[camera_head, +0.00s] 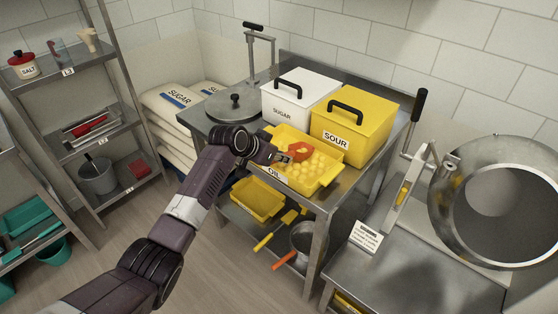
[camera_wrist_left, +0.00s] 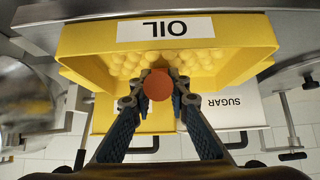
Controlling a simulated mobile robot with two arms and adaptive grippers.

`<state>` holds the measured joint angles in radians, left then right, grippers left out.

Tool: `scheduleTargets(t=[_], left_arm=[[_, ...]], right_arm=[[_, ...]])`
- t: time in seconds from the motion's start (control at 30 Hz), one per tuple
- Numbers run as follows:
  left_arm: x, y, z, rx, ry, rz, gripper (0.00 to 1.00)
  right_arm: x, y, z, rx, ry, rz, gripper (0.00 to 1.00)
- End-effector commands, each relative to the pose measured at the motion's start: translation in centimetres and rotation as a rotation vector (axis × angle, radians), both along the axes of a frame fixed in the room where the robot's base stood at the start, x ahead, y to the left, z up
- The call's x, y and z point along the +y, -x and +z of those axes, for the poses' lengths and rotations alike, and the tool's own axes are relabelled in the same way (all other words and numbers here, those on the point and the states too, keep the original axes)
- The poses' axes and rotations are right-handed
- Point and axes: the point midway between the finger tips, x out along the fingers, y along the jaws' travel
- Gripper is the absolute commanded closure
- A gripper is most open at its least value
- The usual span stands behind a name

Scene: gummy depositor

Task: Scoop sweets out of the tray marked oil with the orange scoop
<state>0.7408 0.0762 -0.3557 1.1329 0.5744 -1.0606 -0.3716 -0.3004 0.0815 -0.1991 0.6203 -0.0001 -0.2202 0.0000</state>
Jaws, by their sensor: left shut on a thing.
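The yellow tray marked OIL (camera_head: 301,188) stands on the steel table, with round yellow sweets (camera_head: 322,165) in it. In the left wrist view the tray (camera_wrist_left: 85,45) appears upside down, its sweets (camera_wrist_left: 122,62) just beyond my fingertips. The orange scoop (camera_head: 301,150) is over the tray's sweets. Its round orange end (camera_wrist_left: 158,85) shows between my fingers in the wrist view. My left gripper (camera_head: 284,158) is shut on the scoop, over the tray's left part. Whether the scoop touches the sweets cannot be told. My right gripper is not in view.
A white SUGAR bin (camera_head: 295,108) and a yellow SOUR bin (camera_head: 350,125) stand close behind the tray. A round lidded pot (camera_head: 225,105) is to the left. A large steel drum (camera_head: 445,190) is at the right. A yellow tray (camera_head: 257,203) lies on the lower shelf.

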Motion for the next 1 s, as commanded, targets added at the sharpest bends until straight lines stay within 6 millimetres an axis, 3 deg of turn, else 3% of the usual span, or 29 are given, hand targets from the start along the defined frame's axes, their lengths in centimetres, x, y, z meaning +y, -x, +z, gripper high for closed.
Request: scheduleTargets(t=[0.33,0.77,1.0], left_arm=[[-0.8,-1.0,-0.3,0.004,-0.002,-0.001,1.00],[-0.9,-1.1,-0.2,0.004,-0.002,-0.001,1.00],[-0.6,-0.9,2.1,-0.035,0.026,-0.001,1.00]], right_arm=[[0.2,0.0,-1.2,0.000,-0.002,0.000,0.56],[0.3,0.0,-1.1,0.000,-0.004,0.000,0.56],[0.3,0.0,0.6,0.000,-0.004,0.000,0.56]])
